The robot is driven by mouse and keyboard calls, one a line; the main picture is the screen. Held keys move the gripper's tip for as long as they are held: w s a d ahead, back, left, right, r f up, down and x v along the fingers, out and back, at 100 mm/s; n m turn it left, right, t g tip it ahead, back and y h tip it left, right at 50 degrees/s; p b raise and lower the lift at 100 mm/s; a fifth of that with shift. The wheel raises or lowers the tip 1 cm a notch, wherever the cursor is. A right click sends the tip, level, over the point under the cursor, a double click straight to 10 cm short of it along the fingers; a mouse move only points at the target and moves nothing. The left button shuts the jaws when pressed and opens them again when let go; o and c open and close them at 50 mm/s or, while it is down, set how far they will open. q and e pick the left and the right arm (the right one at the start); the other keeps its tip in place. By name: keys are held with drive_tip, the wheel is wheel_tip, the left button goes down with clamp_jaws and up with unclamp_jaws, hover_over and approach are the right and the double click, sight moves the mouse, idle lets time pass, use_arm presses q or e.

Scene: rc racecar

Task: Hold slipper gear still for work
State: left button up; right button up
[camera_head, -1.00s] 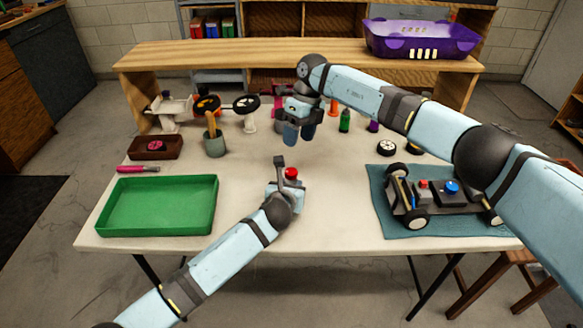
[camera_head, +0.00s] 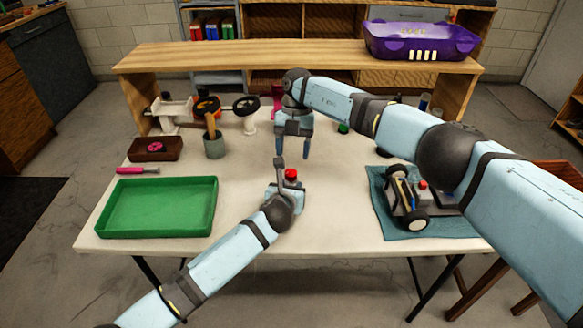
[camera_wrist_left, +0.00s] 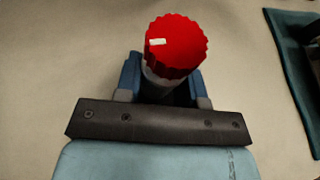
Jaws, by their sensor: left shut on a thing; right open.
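The slipper gear appears as a red, ridged, round piece (camera_head: 291,174) above the table's front middle. In the left wrist view the red gear (camera_wrist_left: 176,46) has a small white mark on top and a grey part below it. My left gripper (camera_wrist_left: 165,84) is shut on it, with blue fingers on either side of the grey part. The lower end of the piece is hidden. My right gripper (camera_head: 293,152) is open and empty, pointing down, just behind and above the gear.
A green tray (camera_head: 158,234) lies front left, with a pink-handled tool (camera_head: 138,170) behind it. A brown box (camera_head: 154,149) and a cup (camera_head: 214,147) stand further back. The RC car (camera_head: 415,220) sits on a teal mat (camera_head: 395,232) at right, partly hidden by my right arm.

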sight(291, 172)
drive_tip(key=shift+x, duration=2.6)
drive_tip(key=c, duration=0.9)
